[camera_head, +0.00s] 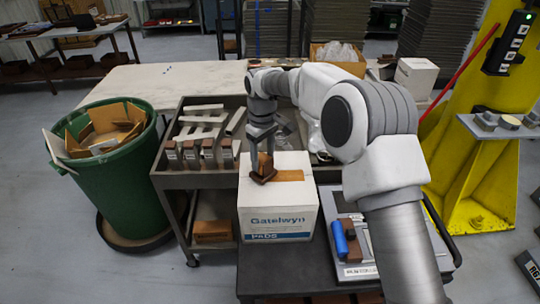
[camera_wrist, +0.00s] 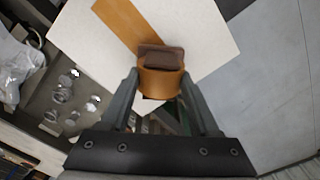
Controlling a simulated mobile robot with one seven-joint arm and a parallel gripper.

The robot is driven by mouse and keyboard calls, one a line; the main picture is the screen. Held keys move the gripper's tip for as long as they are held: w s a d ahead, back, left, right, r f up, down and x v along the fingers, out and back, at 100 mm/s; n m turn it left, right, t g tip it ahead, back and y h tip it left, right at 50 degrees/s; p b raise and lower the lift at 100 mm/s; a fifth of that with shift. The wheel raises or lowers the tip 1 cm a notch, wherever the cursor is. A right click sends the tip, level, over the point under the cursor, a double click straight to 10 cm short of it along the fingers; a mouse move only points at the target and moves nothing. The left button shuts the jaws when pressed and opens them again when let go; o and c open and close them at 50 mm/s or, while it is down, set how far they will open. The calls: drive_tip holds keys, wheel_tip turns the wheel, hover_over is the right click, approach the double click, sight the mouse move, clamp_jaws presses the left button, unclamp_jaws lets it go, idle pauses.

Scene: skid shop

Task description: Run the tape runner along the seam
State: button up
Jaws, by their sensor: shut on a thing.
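The tape runner (camera_head: 264,166) is a small brown and orange tool standing on top of a white carton. My gripper (camera_head: 263,150) is shut on it from above. In the wrist view the tape runner (camera_wrist: 162,70) sits between the two fingers of my gripper (camera_wrist: 163,90). The white carton (camera_head: 277,217) is marked "Gatelwyn PADS". A strip of brown tape (camera_head: 289,175) lies along its top, from the tool toward the right edge in the head view. The tape (camera_wrist: 122,22) also shows in the wrist view. The seam under the tape and tool is hidden.
The carton stands on a dark cart (camera_head: 300,282) with a blue roll (camera_head: 339,238) and a scale-like plate at its right. A grey tray cart (camera_head: 172,178) with several metal parts stands behind left. A green bin (camera_head: 125,190) and yellow frame (camera_head: 470,170) flank the carts.

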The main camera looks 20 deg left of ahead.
drive_tip(key=shift+s+a+f, duration=0.1)
drive_tip(key=shift+s+a, duration=0.25)
drive_tip(key=shift+a, duration=0.3)
drive_tip(key=shift+s+a+p, duration=0.4)
drive_tip(key=shift+a+p, duration=0.1)
drive_tip(key=shift+a, duration=0.25)
drive_tip(key=shift+s+a+p, duration=0.35)
drive_tip(key=shift+a+p, duration=0.15)
drive_tip(key=shift+a, duration=0.25)
drive_tip(key=shift+w+d+b, duration=0.1)
drive_tip(key=shift+w+d, duration=0.45)
drive_tip(key=shift+d, duration=0.5)
drive_tip(key=shift+w+d+b, duration=0.15)
drive_tip(key=shift+w+d, duration=0.35)
drive_tip(key=shift+d, duration=0.55)
drive_tip(key=shift+w+d+b, duration=0.1)
drive_tip(key=shift+w+d, duration=0.45)
drive_tip(key=shift+d, duration=0.5)
drive_tip(key=shift+w+d, duration=0.35)
drive_tip(key=shift+d, duration=0.45)
drive_tip(key=shift+w+d, duration=0.35)
drive_tip(key=shift+d, duration=0.45)
drive_tip(key=w+d, duration=0.4)
drive_tip(key=d, duration=0.4)
drive_tip(key=shift+w+d, duration=0.15)
drive_tip(key=shift+d, duration=0.2)
